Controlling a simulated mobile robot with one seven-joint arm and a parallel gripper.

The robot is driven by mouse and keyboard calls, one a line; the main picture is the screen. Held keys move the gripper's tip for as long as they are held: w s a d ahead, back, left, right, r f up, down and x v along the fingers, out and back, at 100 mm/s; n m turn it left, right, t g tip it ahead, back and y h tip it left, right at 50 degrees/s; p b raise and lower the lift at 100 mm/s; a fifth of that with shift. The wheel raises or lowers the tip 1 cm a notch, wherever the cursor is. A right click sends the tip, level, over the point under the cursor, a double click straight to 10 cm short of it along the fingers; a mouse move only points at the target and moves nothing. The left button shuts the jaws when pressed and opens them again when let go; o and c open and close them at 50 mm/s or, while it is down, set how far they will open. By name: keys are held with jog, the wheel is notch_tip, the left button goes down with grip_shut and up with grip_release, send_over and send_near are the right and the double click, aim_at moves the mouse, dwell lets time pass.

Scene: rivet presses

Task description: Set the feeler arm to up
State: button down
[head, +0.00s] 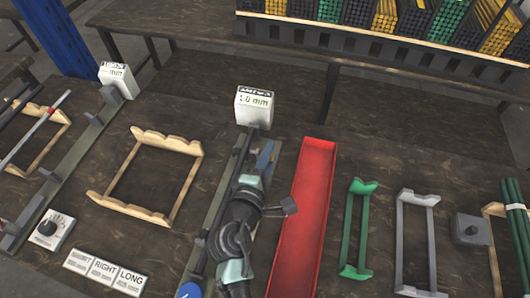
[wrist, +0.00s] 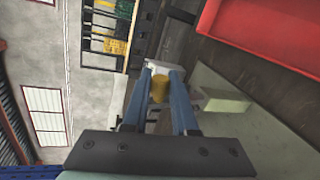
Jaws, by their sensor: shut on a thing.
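My gripper (head: 265,158) is over the middle measuring rail, just in front of the white display box (head: 254,107) reading 1.0 mm. In the wrist view its two blue fingers (wrist: 164,80) are shut on a short yellow cylindrical piece (wrist: 160,89), which appears to be the feeler arm's handle. The rest of the feeler arm is hidden, and I cannot tell its angle. My own arm covers much of the rail in the head view.
A red tray (head: 304,220) lies close to the right of my gripper. Green (head: 356,235) and grey (head: 402,240) racks stand further right. A wooden frame (head: 108,180) and another rail with a display box (head: 116,80) are to the left. Label blocks (head: 103,272) lie at the front.

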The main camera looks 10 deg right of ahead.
jog(key=shift+s+d+m, duration=0.1)
jog(key=shift+d+m, duration=0.05)
jog(key=shift+m, duration=0.15)
jog(key=c, duration=0.7)
grip_release()
jog(key=v, duration=1.3)
jog(key=shift+b, duration=0.45)
jog(key=shift+d+f, duration=0.1)
